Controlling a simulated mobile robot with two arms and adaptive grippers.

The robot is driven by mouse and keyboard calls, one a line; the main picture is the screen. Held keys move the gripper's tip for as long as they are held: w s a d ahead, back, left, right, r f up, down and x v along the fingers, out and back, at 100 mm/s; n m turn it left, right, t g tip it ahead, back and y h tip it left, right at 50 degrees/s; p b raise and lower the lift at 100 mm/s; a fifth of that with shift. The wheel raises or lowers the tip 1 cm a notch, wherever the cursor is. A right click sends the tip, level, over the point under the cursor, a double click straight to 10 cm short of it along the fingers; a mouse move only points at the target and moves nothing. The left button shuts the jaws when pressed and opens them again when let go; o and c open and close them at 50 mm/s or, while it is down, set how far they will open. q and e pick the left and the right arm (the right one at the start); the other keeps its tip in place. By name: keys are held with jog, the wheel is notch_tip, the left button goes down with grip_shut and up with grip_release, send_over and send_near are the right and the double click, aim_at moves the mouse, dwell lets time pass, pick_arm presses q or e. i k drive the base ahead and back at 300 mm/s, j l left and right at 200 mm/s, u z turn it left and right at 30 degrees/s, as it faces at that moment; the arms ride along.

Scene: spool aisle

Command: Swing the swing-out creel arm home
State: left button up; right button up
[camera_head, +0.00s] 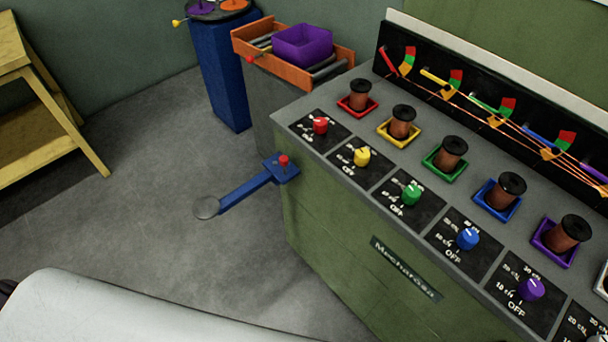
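The swing-out creel arm (245,191) is a blue bar on a blue bracket at the left front corner of the green machine (330,250). A red knob (284,161) stands on the bracket. The bar sticks out from the machine to the lower left, over open floor, and ends in a round grey plate (206,208). Nothing stands on the plate. Neither of my grippers is in view, and nothing touches the creel arm.
Copper spools (403,122) stand in coloured trays on the machine top, behind coloured dials (411,194). A purple bin (303,45) sits on an orange-edged roller stand. A blue pedestal (222,75) and a yellow wooden table (40,120) stand farther back. Grey floor (150,200) is clear.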

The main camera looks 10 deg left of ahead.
aim_at(205, 208)
jog(key=j+z, duration=1)
jog(key=k+j+z, duration=0.25)
jog(key=j+z, duration=0.25)
jog(key=k+j, duration=0.15)
jog(key=j, duration=0.25)
jog(key=k+j+z, duration=0.1)
jog(key=j, duration=0.25)
jog(key=k+j, duration=0.45)
jog(key=j, duration=0.3)
jog(key=k+j+z, duration=0.1)
jog(key=j, duration=0.25)
jog(key=k, duration=0.05)
